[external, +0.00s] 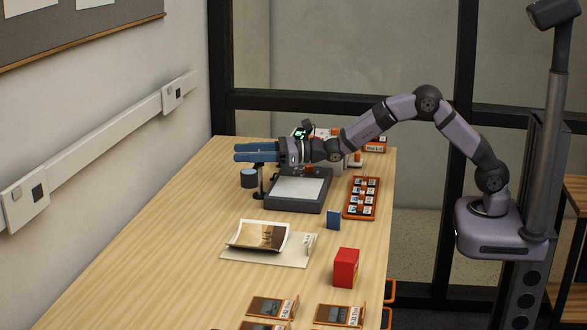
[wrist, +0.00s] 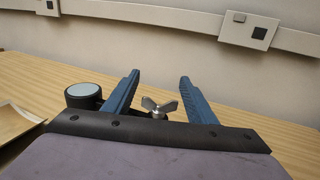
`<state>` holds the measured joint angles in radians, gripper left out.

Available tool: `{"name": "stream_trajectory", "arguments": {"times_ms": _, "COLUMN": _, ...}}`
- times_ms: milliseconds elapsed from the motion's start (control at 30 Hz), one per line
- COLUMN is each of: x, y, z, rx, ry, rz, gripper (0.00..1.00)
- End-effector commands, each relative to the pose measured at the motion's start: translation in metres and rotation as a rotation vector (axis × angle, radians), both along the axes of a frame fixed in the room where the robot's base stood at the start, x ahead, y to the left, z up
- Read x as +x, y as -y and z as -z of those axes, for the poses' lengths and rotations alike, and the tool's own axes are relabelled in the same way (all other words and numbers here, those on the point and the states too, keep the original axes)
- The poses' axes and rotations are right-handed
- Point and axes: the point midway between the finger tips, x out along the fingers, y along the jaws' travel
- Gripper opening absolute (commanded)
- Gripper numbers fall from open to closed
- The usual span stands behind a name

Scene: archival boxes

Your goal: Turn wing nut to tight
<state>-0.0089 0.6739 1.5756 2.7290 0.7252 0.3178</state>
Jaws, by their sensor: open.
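A silver wing nut (wrist: 159,107) shows in the wrist view, between and beyond the two blue fingers of my gripper (wrist: 155,88). Its two wings point up and out to the sides. My gripper is open, with a finger on each side of the wing nut in this view and a gap to each; how far it is in depth I cannot tell. In the external view my gripper (external: 256,152) reaches left over the table, level, above a dark stand with a round dark lamp-like head (external: 249,179). The wing nut is too small or hidden to make out there.
The round head with a pale face (wrist: 83,92) stands left of my fingers. A grey flat device (external: 297,190) lies below my wrist. An orange tray of small parts (external: 361,197), a photograph (external: 260,235), a red box (external: 345,267) and a blue block (external: 333,220) are nearby. The table's left side is clear.

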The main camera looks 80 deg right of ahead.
Motion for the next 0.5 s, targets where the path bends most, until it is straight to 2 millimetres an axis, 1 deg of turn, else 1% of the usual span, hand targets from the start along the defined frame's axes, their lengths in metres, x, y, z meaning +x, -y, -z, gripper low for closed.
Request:
{"name": "stream_trajectory", "arguments": {"times_ms": 167, "x": -0.003, "y": 0.001, "z": 0.002, "rx": -0.001, "ry": -0.002, "rz": 0.0, "gripper": 0.52}}
{"name": "stream_trajectory", "arguments": {"times_ms": 267, "x": -0.009, "y": 0.003, "z": 0.001, "rx": -0.001, "ry": -0.002, "rz": 0.001, "gripper": 0.52}}
{"name": "stream_trajectory", "arguments": {"times_ms": 500, "x": -0.035, "y": 0.011, "z": 0.001, "rx": -0.001, "ry": -0.001, "rz": 0.001, "gripper": 0.52}}
